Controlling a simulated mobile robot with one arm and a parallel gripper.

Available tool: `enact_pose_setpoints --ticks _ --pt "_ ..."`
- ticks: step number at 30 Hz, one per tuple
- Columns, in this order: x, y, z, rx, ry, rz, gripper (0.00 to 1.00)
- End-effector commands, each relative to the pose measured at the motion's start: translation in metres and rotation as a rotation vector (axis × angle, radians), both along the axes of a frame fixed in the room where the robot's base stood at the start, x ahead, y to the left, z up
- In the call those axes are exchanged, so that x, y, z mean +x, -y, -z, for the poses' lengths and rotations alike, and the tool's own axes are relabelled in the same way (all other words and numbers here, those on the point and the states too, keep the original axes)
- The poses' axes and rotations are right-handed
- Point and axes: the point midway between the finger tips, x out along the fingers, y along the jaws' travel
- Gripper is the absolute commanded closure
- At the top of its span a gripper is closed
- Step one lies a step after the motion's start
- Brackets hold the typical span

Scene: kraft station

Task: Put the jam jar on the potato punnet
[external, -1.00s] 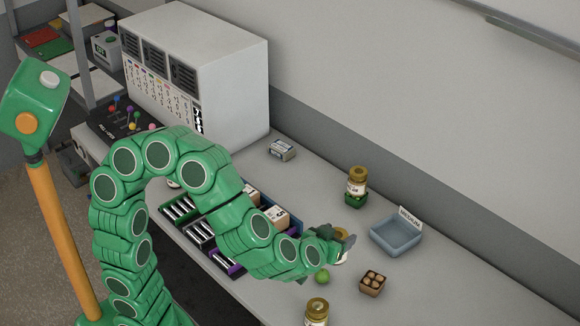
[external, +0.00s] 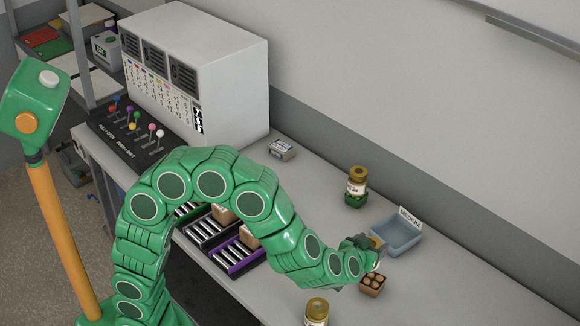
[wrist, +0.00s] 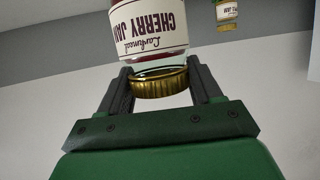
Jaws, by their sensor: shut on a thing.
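A jam jar with a gold lid and a white label reading "Cherry Jam" (wrist: 150,18) is between the two fingers of my gripper (wrist: 161,82), which is shut on it near the lid. In the external view my gripper (external: 366,244) largely covers the jar, and part of its gold lid (external: 376,242) shows. The potato punnet (external: 371,290) is a small brown box with several round brown potatoes in it. My gripper and the jar are just behind and above the punnet in the picture; whether they touch it cannot be told.
Another gold-lidded jar (external: 357,181) stands on a green punnet (external: 355,200) at the back. A third jar (external: 316,311) stands at the front. A blue-grey tray labelled "Medium" (external: 397,243) is close behind my gripper. The table to the right is clear.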

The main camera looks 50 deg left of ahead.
Motion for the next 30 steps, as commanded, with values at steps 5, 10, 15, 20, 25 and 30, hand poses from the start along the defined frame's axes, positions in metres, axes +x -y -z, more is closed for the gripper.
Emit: enact_pose_setpoints --ticks 5,10,15,20,25,30 --pt "0.011 0.005 0.015 0.0 -0.001 -0.001 0.81" --pt "0.016 0.008 0.023 0.001 -0.001 -0.001 0.81" --pt "0.018 0.009 0.025 0.0 0.0 -0.001 0.81" --pt "0.022 0.011 0.036 0.002 -0.001 0.0 0.81" --pt "0.022 0.011 0.055 0.001 0.0 -0.001 0.81" --pt "0.022 0.011 0.059 -0.001 0.001 0.0 0.81"
